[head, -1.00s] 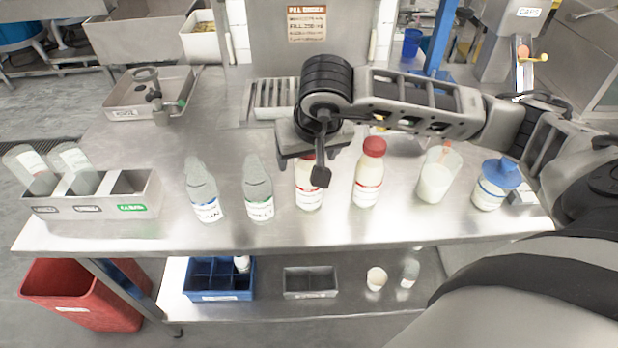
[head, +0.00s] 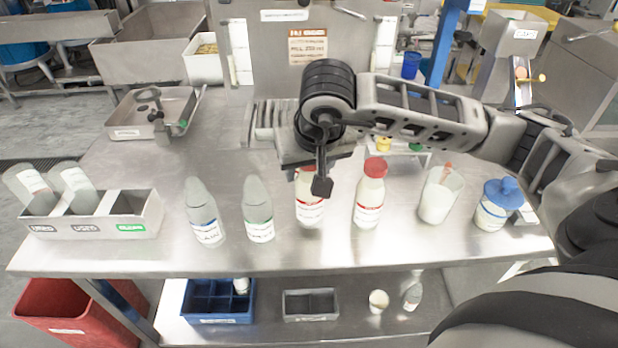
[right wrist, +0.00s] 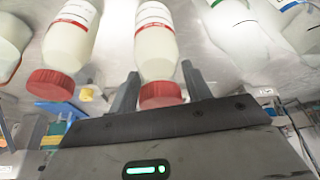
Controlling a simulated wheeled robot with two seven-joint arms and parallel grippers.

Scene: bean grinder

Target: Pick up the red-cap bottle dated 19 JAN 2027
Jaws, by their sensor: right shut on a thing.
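Two red-cap bottles of pale liquid stand side by side in the head view. The left one (head: 310,208) is under my right gripper (head: 312,176), which is shut on it near its cap. In the right wrist view, the fingers (right wrist: 160,88) sit on both sides of this bottle's red cap (right wrist: 160,95). The bottle looks upright; I cannot tell whether its base touches the table. The right red-cap bottle (head: 369,198) stands free, and also shows in the right wrist view (right wrist: 69,45). The label dates are too small to read. My left gripper is not in view.
Blue-label (head: 205,213) and green-label (head: 258,211) bottles stand left on the steel table (head: 180,262). A beaker (head: 440,195) and a blue-topped container (head: 497,208) stand right. A sectioned metal bin (head: 140,225) is far left. The front table strip is clear.

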